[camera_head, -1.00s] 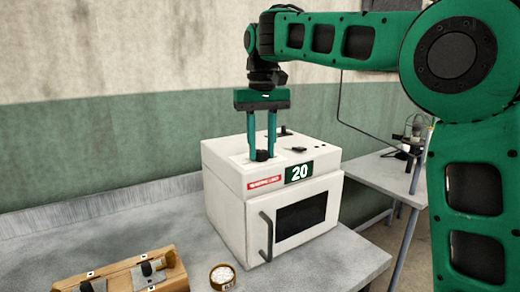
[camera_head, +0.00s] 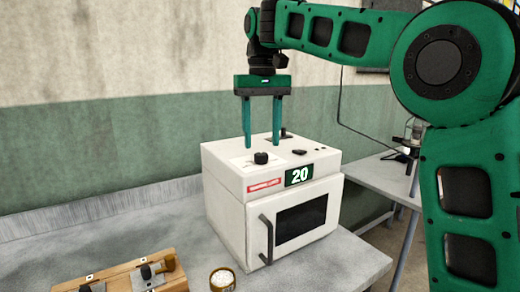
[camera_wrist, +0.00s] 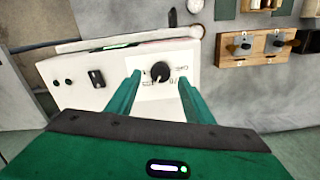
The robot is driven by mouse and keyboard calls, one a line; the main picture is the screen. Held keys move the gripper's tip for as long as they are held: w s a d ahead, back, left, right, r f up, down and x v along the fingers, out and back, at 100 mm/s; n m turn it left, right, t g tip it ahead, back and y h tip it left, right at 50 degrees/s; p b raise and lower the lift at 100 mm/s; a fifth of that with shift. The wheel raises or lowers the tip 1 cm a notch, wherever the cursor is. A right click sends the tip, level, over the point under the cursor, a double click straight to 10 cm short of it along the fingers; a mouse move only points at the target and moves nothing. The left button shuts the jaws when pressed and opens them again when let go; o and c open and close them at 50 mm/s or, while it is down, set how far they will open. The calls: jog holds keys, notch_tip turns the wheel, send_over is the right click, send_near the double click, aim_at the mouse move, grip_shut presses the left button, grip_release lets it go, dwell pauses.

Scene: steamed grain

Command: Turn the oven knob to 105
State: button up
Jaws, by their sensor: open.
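The white oven (camera_head: 235,205) stands on the grey table, its door shut and its green display (camera_head: 299,175) reading 20. The black oven knob (camera_head: 261,157) is on the oven's top, on a pale dial plate. In the wrist view the knob (camera_wrist: 160,72) shows a light pointer line and dial marks around it, too small to read. My gripper (camera_head: 262,146) is open and empty, pointing down above the knob. In the wrist view its green fingertips (camera_wrist: 160,80) are spread to either side of the knob, apart from it.
A black switch (camera_head: 286,135) and small buttons (camera_head: 300,152) sit on the oven top near the knob. A round container of white grains (camera_head: 222,280) and a wooden block with fittings (camera_head: 120,276) are in front. A side table (camera_head: 378,180) stands at right.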

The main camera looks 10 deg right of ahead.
aim_at(262, 154)
jog(key=shift+r, duration=1.75)
jog(key=s+d+f+m, duration=0.2)
jog(key=s+d+f, duration=0.4)
jog(key=d, duration=0.5)
jog(key=s+d+f+m, duration=0.2)
jog(key=s+d+f, duration=0.45)
jog(key=d, duration=0.45)
jog(key=s+d+f+m, duration=0.2)
jog(key=s+d+f, duration=0.1)
jog(key=s+f, duration=0.5)
jog(key=s+d+f+m, duration=0.1)
jog(key=s+d+f, duration=0.2)
jog(key=s+f, duration=0.6)
jog(key=s, duration=0.5)
jog(key=shift+d+f+m, duration=0.25)
jog(key=shift+m, duration=0.15)
